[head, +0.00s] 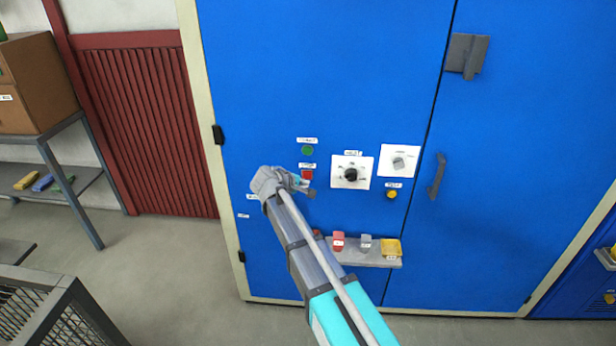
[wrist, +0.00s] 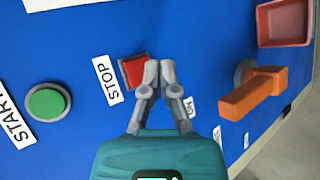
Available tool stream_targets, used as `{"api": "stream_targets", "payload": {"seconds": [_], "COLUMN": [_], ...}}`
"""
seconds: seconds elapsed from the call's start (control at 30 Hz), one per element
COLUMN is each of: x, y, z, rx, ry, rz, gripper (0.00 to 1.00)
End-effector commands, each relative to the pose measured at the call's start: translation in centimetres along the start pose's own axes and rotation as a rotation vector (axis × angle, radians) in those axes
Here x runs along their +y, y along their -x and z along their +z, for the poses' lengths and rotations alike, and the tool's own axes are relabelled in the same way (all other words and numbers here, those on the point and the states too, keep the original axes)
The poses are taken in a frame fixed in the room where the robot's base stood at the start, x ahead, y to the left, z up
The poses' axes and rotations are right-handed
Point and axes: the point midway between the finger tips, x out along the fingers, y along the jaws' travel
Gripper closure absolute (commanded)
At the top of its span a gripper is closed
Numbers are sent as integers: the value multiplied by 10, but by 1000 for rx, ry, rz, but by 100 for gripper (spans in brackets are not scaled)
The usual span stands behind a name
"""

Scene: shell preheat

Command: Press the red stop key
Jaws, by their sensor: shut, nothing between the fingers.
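The red stop key (wrist: 133,71) is a square red button on the blue cabinet front, beside a white STOP label (wrist: 107,80). It also shows in the head view (head: 307,174), below the green button. My gripper (wrist: 159,70) is shut and empty. Its fingertips overlap the key's right edge in the wrist view, and I cannot tell whether they touch it. In the head view my gripper (head: 306,189) is just below the red key. The green start button (wrist: 47,102) lies to the left in the wrist view.
An orange handle (wrist: 250,95) sticks out from the panel in the wrist view, near a red bin (wrist: 285,24). In the head view a black knob (head: 351,175), a white selector (head: 399,162) and a yellow button (head: 392,194) lie to the right. A small shelf (head: 375,261) projects below.

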Motion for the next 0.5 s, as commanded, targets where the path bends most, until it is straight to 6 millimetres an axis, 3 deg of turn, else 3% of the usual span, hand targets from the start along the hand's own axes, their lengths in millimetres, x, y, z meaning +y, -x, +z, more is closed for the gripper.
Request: {"api": "stream_targets", "payload": {"seconds": [0.5], "x": [-17], "y": [24], "z": [18], "rx": [0], "ry": [0], "rz": [0], "gripper": [100]}}
